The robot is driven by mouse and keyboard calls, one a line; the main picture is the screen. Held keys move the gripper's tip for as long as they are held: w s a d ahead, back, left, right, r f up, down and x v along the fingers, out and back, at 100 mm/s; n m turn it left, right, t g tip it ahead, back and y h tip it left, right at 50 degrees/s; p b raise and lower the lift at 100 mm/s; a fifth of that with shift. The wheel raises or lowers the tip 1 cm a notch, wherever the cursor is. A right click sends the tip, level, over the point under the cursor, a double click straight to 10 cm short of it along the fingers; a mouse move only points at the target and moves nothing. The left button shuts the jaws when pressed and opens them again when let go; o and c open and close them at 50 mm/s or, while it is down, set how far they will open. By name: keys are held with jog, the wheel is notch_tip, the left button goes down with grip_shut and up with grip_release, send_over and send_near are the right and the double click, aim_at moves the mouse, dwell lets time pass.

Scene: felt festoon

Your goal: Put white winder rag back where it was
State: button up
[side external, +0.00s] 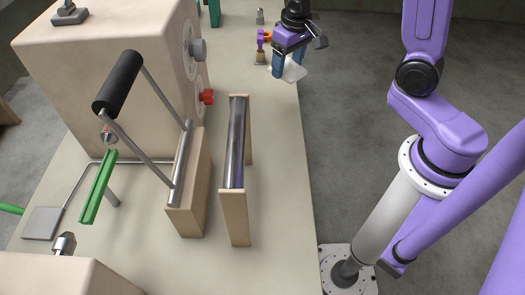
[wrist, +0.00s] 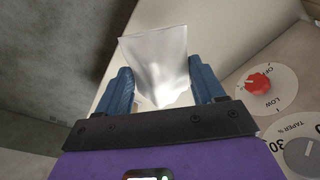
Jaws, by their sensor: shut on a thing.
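The white rag (side external: 294,72) hangs from my gripper (side external: 285,58) in the side external view, over the far right edge of the table. My gripper is shut on the rag. In the wrist view the rag (wrist: 158,55) spreads between and beyond the blue fingers of my gripper (wrist: 165,84), its lower end gathered to a point. I cannot tell how high it is above the table.
A metal roller (side external: 236,140) between wooden plates stands nearer. A small purple-and-orange item (side external: 262,45) is beside my gripper. The right table strip (side external: 278,165) is clear.

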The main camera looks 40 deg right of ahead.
jog(key=s+a+m, duration=0.4)
jog(key=s+a, duration=0.7)
jog(key=s, duration=0.1)
jog(key=s+m+h, duration=0.1)
jog(key=s+m, duration=0.4)
jog(key=s, duration=0.9)
send_over(277, 175)
jog(key=shift+g, duration=0.3)
jog(key=f, duration=1)
jog(key=shift+s, duration=0.25)
jog(key=shift+w+a+f, duration=0.1)
jog(key=shift+a+f, duration=0.1)
jog(key=shift+f, duration=1.5)
jog(key=o, duration=1)
jog(key=shift+f, duration=0.15)
